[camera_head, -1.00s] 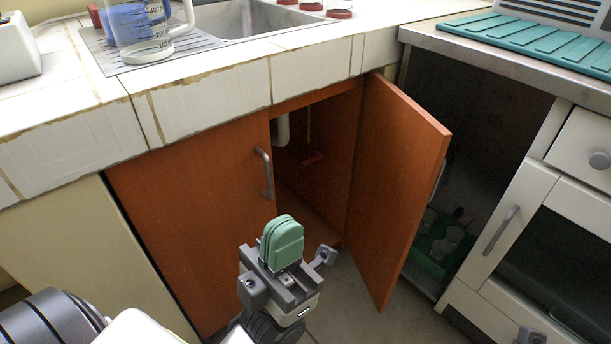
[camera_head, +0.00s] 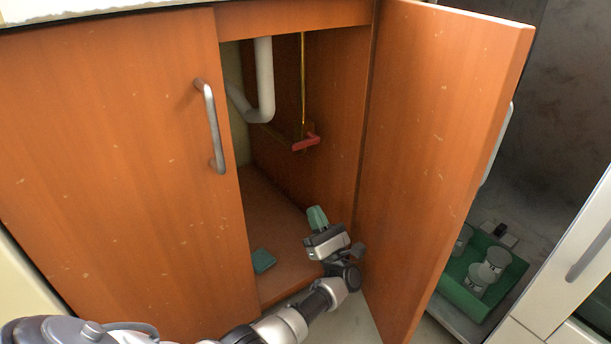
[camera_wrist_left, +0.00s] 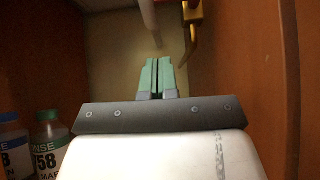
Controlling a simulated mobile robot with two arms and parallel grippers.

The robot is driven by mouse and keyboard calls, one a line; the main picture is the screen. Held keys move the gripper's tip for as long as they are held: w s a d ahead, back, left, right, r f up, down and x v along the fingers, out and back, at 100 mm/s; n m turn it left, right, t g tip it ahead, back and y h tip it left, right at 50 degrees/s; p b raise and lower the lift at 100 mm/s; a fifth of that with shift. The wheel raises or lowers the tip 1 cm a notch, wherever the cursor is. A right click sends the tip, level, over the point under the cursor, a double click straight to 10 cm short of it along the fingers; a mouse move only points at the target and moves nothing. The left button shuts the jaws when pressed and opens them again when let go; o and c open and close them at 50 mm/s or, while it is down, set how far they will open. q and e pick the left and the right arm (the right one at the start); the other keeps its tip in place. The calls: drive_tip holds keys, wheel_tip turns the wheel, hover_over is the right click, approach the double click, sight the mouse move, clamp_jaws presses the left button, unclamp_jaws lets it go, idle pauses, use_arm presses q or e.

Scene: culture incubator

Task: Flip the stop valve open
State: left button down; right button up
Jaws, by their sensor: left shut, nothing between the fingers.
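The stop valve's red lever (camera_head: 306,143) sits on a thin yellow pipe (camera_head: 303,80) inside the open cabinet under the sink. In the left wrist view the yellow valve body (camera_wrist_left: 193,12) shows at the top, right of the fingers. My left gripper (camera_head: 316,217) is at the cabinet opening, below the lever and apart from it. Its green fingers (camera_wrist_left: 157,77) are together with nothing between them, pointing into the cabinet. My right gripper is in neither current view.
A white drain pipe (camera_head: 264,80) hangs left of the valve. The open right door (camera_head: 435,150) stands close beside my left arm; the left door (camera_head: 110,170) is closed. Bottles (camera_wrist_left: 50,145) stand inside at left.

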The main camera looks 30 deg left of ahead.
sight(303, 142)
use_arm(q)
drive_tip(key=shift+w+a+f+n, duration=0.15)
drive_tip(key=shift+a+f+n, duration=0.05)
drive_tip(key=shift+f+n, duration=0.1)
drive_tip(key=d+r+b+x, duration=0.1)
drive_tip(key=b+x, duration=0.3)
drive_tip(key=x, duration=0.9)
drive_tip(key=shift+s+d+r, duration=0.4)
drive_tip(key=shift+r, duration=0.05)
